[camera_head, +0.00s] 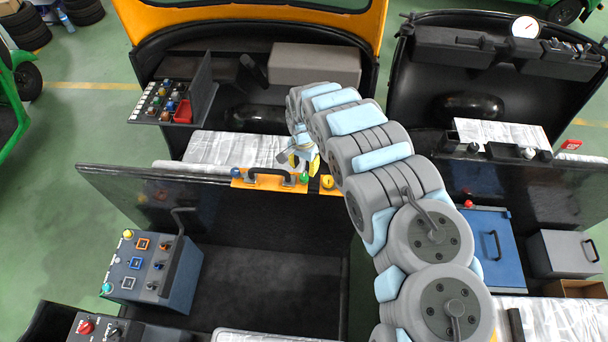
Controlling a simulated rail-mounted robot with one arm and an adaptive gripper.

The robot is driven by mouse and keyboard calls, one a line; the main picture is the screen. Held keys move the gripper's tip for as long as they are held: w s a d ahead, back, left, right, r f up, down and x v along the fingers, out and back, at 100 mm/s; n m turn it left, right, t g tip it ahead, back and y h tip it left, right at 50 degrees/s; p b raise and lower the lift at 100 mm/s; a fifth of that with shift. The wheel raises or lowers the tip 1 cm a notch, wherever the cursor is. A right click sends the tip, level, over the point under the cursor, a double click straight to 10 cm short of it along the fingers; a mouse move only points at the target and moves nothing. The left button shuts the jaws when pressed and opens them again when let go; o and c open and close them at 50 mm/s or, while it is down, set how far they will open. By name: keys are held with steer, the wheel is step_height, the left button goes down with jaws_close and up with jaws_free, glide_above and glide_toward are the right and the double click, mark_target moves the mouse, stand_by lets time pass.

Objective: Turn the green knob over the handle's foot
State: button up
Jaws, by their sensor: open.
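The green knob (304,177) sits at the right foot of a black handle (270,173), on an orange plate (262,185) fixed along the top of the dark partition. A blue knob (235,173) is at the plate's left end. My gripper (304,164) is open, with yellow fingertips spread and pointing down just above the green knob in this view. I cannot tell whether the fingers touch the knob. The gripper hides part of the area behind it.
A yellow round knob (327,182) stands on a separate orange piece close to the right. My arm covers the centre right. A blue control box (150,270) with a tall lever is at lower left. A panel of coloured knobs (172,104) and a grey box (315,63) lie behind.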

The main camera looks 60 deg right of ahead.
mark_target(304, 176)
steer(key=shift+a+f, duration=0.15)
steer(key=shift+f, duration=1.9)
steer(key=shift+f+p, duration=0.3)
steer(key=shift+f, duration=0.25)
jaws_close()
